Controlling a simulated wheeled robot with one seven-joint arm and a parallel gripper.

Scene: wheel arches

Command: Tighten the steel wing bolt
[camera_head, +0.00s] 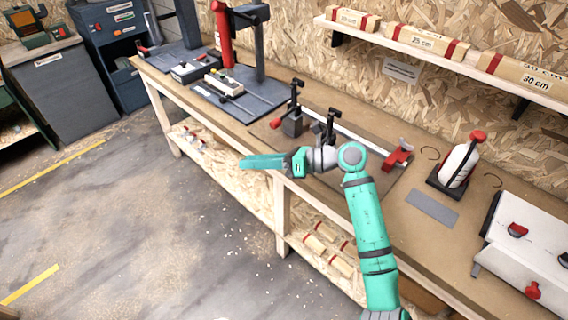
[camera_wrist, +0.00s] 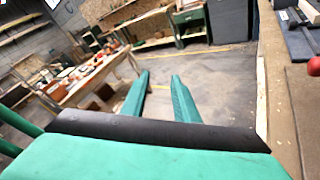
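My gripper (camera_head: 246,162) is held out to the left over the front edge of the workbench (camera_head: 418,246), above the floor side. In the wrist view its two teal fingers (camera_wrist: 160,78) stand apart with nothing between them, so it is open and empty. I cannot make out a steel wing bolt for certain in either view. A bar clamp (camera_head: 362,142) with a red end (camera_head: 399,155) lies on the bench behind my arm. Dark upright clamp parts (camera_head: 294,112) stand at its left end, partly hidden near my wrist.
A red-columned press stand (camera_head: 222,40) is at the bench's far left. A white bottle with a red top (camera_head: 459,162) and a white box with red knobs (camera_head: 530,245) are at the right. The floor (camera_head: 150,230) at left is open.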

